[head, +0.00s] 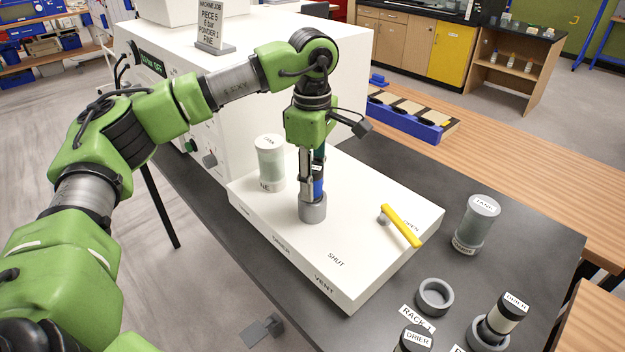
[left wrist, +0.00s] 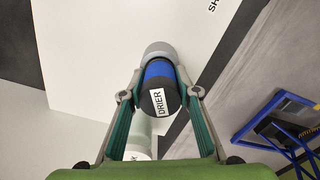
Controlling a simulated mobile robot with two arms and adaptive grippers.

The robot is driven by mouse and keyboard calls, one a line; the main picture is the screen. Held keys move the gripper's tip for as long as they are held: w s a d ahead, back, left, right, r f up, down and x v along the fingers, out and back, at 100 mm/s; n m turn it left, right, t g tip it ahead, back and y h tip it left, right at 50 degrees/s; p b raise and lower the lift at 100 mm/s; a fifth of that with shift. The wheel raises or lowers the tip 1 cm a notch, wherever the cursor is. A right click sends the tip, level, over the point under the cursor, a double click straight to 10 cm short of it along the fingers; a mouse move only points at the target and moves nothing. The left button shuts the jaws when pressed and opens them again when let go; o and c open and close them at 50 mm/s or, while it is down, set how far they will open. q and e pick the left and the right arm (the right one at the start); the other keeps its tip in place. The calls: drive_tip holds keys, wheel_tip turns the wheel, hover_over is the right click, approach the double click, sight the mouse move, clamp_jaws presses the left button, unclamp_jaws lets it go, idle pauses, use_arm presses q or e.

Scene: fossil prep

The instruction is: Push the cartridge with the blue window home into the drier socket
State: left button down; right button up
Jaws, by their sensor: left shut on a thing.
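The cartridge with the blue window (head: 319,187) stands upright at the drier socket (head: 312,209), a grey collar on the white block. Its lower end meets the socket mouth; the blue shows above the rim. How deep it sits I cannot tell. In the left wrist view its black cap labelled DRIER (left wrist: 160,98) faces me, with the blue band (left wrist: 158,69) and grey socket (left wrist: 157,49) beyond. My left gripper (head: 312,178) points down from above, shut on the cartridge, one finger on each side (left wrist: 160,92). My right gripper is out of view.
A TANK jar (head: 270,165) stands close left of the gripper. On the dark table stand another TANK jar (head: 477,224), an empty grey ring (head: 435,296) and DRIER cartridges (head: 503,317).

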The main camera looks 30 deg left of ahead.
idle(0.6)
use_arm(q)
drive_tip(key=c, duration=1.5)
unclamp_jaws()
drive_tip(key=shift+o, duration=0.2)
drive_tip(key=shift+r, duration=0.1)
wheel_tip(320, 180, up, 7)
drive_tip(key=p, duration=0.5)
